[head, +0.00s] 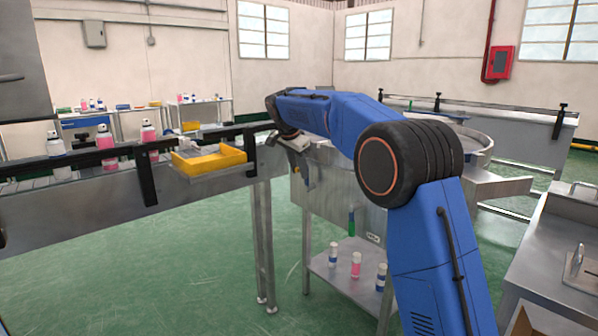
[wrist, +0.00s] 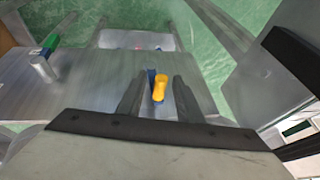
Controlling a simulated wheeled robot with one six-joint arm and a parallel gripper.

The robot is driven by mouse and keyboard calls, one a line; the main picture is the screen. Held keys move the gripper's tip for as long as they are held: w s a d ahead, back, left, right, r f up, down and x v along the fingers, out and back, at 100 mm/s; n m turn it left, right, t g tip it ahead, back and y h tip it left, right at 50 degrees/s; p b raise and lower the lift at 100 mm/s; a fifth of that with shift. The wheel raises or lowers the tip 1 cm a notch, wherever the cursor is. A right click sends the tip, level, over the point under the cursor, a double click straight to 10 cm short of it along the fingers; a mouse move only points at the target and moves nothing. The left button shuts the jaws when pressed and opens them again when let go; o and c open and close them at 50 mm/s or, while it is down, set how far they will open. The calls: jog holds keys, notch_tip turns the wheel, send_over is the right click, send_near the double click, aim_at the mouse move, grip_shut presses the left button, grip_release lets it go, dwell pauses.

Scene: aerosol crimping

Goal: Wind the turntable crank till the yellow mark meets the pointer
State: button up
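The crank's yellow knob (wrist: 160,88) shows in the wrist view, with a blue part (wrist: 151,77) beside it, against the grey metal housing. My gripper (wrist: 159,78) is open, with one dark finger on each side of the knob and visible gaps between. Whether the knob lies fully at finger depth I cannot tell. In the head view my gripper (head: 304,170) points down at the housing's left end, by a small blue and yellow part (head: 296,171). The round metal turntable (head: 478,144) is partly hidden behind my arm. I cannot make out the yellow mark or the pointer.
A green-handled part (head: 351,222) sticks out from the housing (head: 340,200). Several bottles stand on the shelf (head: 338,280) below. A conveyor (head: 100,205) with bottles and a yellow tray (head: 208,160) lies left. A metal bench (head: 560,240) stands right. Green floor is open at front left.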

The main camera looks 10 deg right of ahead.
jog(key=v, duration=1.6)
jog(key=shift+r, duration=0.3)
jog(key=shift+s, duration=0.1)
